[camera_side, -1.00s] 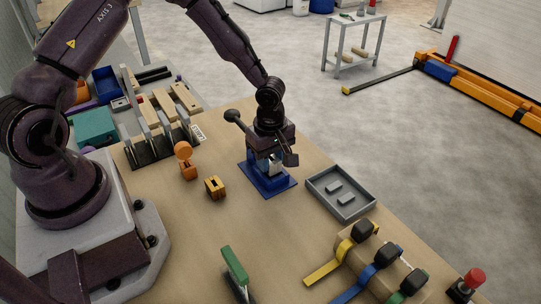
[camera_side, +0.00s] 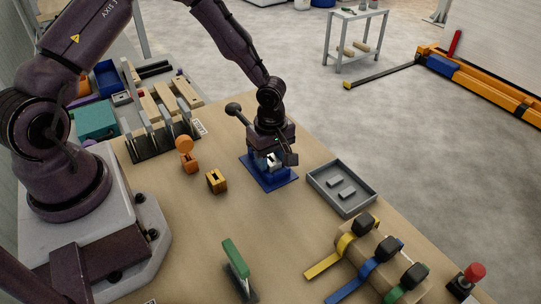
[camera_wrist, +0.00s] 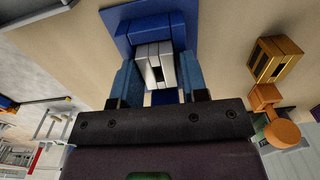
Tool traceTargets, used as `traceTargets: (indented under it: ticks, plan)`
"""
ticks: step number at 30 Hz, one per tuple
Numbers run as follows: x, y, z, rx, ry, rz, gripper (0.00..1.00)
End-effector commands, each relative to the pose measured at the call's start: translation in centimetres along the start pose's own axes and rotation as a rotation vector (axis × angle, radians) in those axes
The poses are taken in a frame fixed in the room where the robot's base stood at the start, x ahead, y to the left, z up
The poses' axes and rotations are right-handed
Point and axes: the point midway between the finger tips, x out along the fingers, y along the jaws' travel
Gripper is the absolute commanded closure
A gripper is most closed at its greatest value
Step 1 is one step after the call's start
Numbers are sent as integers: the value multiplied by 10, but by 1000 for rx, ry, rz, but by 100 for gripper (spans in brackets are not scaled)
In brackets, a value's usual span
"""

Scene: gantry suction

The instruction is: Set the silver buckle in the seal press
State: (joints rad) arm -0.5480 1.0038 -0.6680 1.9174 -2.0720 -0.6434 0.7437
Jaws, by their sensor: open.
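The silver buckle (camera_wrist: 155,66) sits at the blue seal press (camera_wrist: 150,26), between my fingers in the wrist view. My gripper (camera_wrist: 157,75) is open, with one blue finger on each side of the buckle. Whether either finger touches it I cannot tell. In the side view my gripper (camera_side: 274,156) points down over the press (camera_side: 270,180), and a bright patch of the buckle (camera_side: 272,161) shows below it. How deep the buckle sits is partly hidden by the gripper.
A grey tray (camera_side: 342,208) with two small grey pieces stands right of the press. A yellow slotted block (camera_side: 217,181) and an orange piece (camera_side: 187,155) stand to the left. A black-knobbed lever (camera_side: 234,109) rises behind the press. Straps and a green-handled tool (camera_side: 235,254) lie in front.

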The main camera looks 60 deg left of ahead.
Motion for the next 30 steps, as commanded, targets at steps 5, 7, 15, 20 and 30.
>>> traceTargets:
  ticks: [5,7,15,20,30]
  plan:
    - [-5,6,0,-3,-6,18,37]
    - [-14,6,0,-3,-4,19,37]
    - [-71,3,-1,-5,0,12,37]
    - [-103,2,-1,-2,0,8,37]
    - [-130,0,0,-1,1,1,37]
